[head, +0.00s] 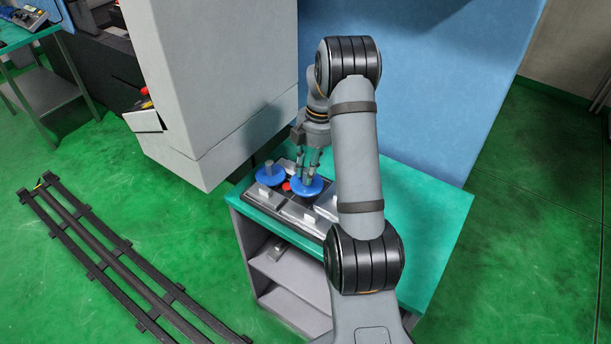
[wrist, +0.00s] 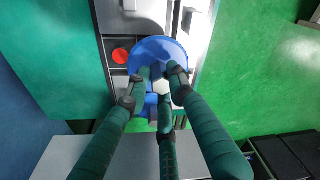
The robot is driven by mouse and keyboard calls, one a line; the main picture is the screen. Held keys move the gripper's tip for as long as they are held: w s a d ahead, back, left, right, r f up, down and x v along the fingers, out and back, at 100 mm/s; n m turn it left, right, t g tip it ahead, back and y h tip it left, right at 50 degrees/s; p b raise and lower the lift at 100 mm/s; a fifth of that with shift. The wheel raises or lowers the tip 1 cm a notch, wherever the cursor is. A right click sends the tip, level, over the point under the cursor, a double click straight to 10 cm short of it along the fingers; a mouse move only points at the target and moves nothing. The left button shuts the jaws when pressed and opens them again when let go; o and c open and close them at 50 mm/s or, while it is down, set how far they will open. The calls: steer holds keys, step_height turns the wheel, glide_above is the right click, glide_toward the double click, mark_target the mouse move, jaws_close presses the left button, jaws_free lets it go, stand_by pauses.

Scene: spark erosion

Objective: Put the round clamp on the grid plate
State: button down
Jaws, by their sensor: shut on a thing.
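Two blue round discs with grey posts stand on a dark tray on the bench in the head view. My gripper (head: 309,170) is over the right disc (head: 306,190), which looks like the round clamp, and its fingers are closed around the middle of it. In the wrist view the three fingers of my gripper (wrist: 161,88) reach onto the blue disc (wrist: 160,47) and cover much of it. The other blue disc (head: 270,176) stands to the left. I cannot make out a grid plate clearly. Whether the held disc touches the tray cannot be told.
A red round piece (wrist: 121,56) lies beside the held disc. Several pale metal blocks sit on the tray. The green bench top (head: 435,205) is bare on the right. A tall grey cabinet (head: 215,80) stands behind left, with a blue panel (head: 430,90) behind the bench.

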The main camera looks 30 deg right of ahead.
steer(key=shift+w+f, duration=0.3)
steer(key=shift+w, duration=0.25)
step_height(320, 180, down, 4)
steer(key=shift+r+p, duration=0.1)
steer(key=shift+p, duration=0.7)
steer(key=shift+a, duration=0.1)
steer(key=shift+f+b, duration=0.3)
steer(key=shift+f, duration=0.05)
steer(key=c, duration=1.5)
jaws_free()
steer(key=shift+r, duration=0.1)
steer(key=r, duration=0.4)
steer(key=d+r, duration=0.1)
steer(key=r, duration=0.7)
steer(key=shift+s+d+r+b, duration=0.1)
steer(key=shift+s+d+b, duration=0.1)
steer(key=shift+d+b, duration=0.15)
